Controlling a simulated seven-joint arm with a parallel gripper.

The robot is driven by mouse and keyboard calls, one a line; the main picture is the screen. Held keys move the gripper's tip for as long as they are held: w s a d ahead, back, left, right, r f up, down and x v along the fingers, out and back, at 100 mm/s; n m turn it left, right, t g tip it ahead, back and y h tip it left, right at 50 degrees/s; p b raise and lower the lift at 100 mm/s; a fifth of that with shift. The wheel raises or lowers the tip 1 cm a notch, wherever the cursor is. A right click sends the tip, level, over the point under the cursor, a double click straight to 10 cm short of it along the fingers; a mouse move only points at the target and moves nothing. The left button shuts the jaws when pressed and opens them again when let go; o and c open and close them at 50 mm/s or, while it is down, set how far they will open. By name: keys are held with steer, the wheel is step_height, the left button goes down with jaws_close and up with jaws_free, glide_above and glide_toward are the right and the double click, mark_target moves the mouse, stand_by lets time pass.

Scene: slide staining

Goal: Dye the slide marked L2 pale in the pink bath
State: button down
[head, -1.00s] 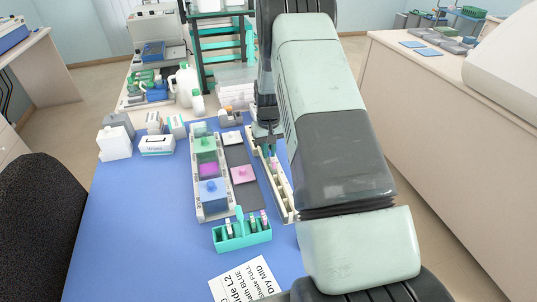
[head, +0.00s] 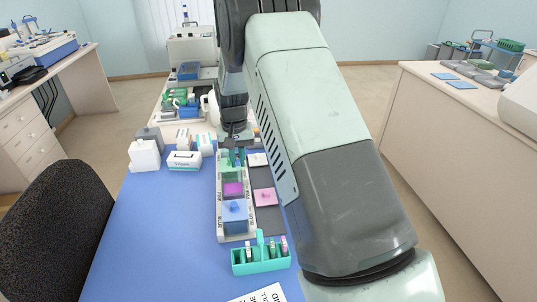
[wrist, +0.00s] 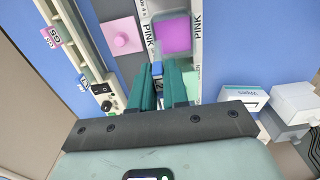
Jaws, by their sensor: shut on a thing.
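My gripper (head: 237,152) is above the far part of the bath row, over the green bath. In the wrist view its teal fingers (wrist: 162,88) are shut on a slide (wrist: 157,69); a small blue end shows between them, with no readable mark. The pink bath (head: 233,189) is uncovered with magenta liquid; it also shows in the wrist view (wrist: 174,36), just ahead of the fingers, with PINK on its rims. The pink lid (head: 265,197) lies on the dark mat beside it. The green bath (head: 231,176) is partly hidden by my gripper.
The blue bath (head: 235,214) has its lid on. A white lid (head: 257,159) lies on the mat. A teal rack (head: 261,262) with several slides stands in front. A pale drying rail (wrist: 91,60) runs past the mat.

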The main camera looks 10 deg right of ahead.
steer(key=shift+s+a+f, duration=0.1)
steer(key=shift+a+f, duration=0.3)
steer(key=shift+f, duration=1.05)
steer(key=shift+s+a+f, duration=0.1)
steer(key=shift+a+f, duration=0.3)
steer(key=shift+f, duration=1)
steer(key=shift+a+f, duration=0.4)
steer(key=shift+f, duration=1.05)
step_height(320, 180, up, 10)
steer(key=shift+f, duration=0.2)
stand_by(0.7)
